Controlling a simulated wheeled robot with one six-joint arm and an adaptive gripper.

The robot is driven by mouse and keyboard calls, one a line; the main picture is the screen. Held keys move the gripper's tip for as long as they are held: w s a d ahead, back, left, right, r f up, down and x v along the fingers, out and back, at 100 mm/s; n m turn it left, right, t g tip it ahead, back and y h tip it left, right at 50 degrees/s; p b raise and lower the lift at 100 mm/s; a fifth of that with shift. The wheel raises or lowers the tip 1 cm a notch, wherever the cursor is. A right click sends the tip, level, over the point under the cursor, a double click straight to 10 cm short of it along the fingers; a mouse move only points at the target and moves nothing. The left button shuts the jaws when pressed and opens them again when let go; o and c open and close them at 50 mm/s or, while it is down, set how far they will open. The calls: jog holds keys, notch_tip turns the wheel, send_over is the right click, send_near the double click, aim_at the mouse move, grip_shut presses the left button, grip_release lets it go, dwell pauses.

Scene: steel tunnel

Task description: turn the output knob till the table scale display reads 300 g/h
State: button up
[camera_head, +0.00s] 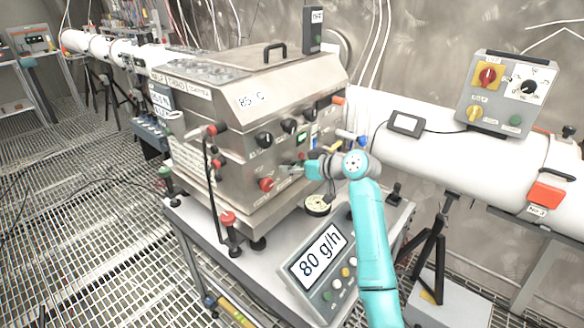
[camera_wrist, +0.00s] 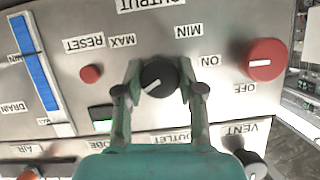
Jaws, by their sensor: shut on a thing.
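The output knob (camera_wrist: 160,78) is round and black with a white pointer line. In the wrist view the panel lettering is upside down, and the pointer slants to the lower left of the picture. The fingers of my gripper (camera_wrist: 160,70) are shut on the knob, one on each side. In the head view my gripper (camera_head: 296,168) reaches the front panel of the steel machine (camera_head: 240,135) from the right and hides the knob.
In the wrist view, a red knob (camera_wrist: 264,60) marked ON and OFF is right of the output knob. A small red RESET button (camera_wrist: 91,73) is left. A round dish (camera_head: 317,205) sits on the table below my gripper. A white pipe (camera_head: 450,150) runs behind on the right.

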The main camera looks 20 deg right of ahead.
jog(key=m+g+y, duration=0.1)
jog(key=m+y, duration=0.1)
jog(key=m, duration=0.1)
jog(key=shift+m, duration=0.3)
dwell(0.5)
jog(key=o, duration=1.2)
jog(key=shift+c, duration=0.2)
jog(key=v, duration=1.2)
jog(key=shift+w+d, duration=0.2)
